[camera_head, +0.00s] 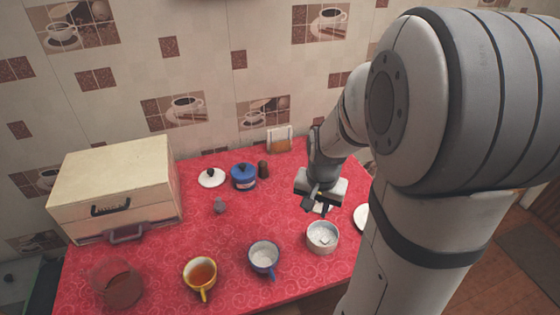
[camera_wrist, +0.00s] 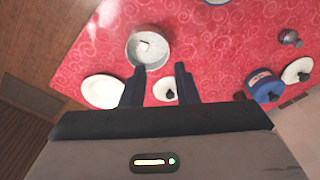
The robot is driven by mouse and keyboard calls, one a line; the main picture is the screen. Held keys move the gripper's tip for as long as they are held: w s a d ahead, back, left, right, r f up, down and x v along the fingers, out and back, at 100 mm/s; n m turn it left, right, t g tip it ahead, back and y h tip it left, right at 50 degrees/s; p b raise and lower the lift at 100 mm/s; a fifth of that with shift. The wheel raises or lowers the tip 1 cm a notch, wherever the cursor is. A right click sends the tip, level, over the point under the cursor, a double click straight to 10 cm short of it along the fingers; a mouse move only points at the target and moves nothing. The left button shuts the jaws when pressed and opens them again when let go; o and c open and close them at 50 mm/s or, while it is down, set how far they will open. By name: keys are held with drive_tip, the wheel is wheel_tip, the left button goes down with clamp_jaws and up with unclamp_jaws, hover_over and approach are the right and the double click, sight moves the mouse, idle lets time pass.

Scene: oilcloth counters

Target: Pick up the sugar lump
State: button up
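The sugar lump (camera_head: 326,240) is a small white block lying inside a round pale metal-looking bowl (camera_head: 322,249) on the red counter. In the wrist view the lump (camera_wrist: 144,46) shows on the bowl's floor, a little left of its middle. My gripper (camera_head: 318,205) hangs above the counter, behind the bowl in the head view. In the wrist view my gripper (camera_wrist: 160,80) has its two dark fingers apart with nothing held. The bowl (camera_wrist: 147,64) lies beyond the fingertips there.
A small white lid with a dark knob (camera_wrist: 167,93) shows between the fingers. A white plate (camera_wrist: 101,92) lies left of them. A blue mug (camera_head: 264,257), yellow cup (camera_head: 200,275), blue pot (camera_head: 243,178) and cream drawer box (camera_head: 116,185) stand left of the bowl.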

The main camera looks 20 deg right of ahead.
sight(325, 240)
drive_tip(key=w+d+f+m, duration=0.1)
drive_tip(key=d+f, duration=0.1)
drive_tip(key=f, duration=0.2)
drive_tip(key=d+f+m, duration=0.1)
drive_tip(key=f+m, duration=0.1)
drive_tip(key=f, duration=0.2)
drive_tip(key=w+d+f+m+g, duration=0.1)
drive_tip(key=d+f+m, duration=0.1)
drive_tip(key=f, duration=0.2)
drive_tip(key=shift+w+d, duration=0.35)
drive_tip(key=shift+d+f+p, duration=0.1)
drive_tip(key=shift+f+p, duration=0.45)
drive_tip(key=shift+f, duration=3.2)
drive_tip(key=shift+c, duration=0.6)
clamp_jaws()
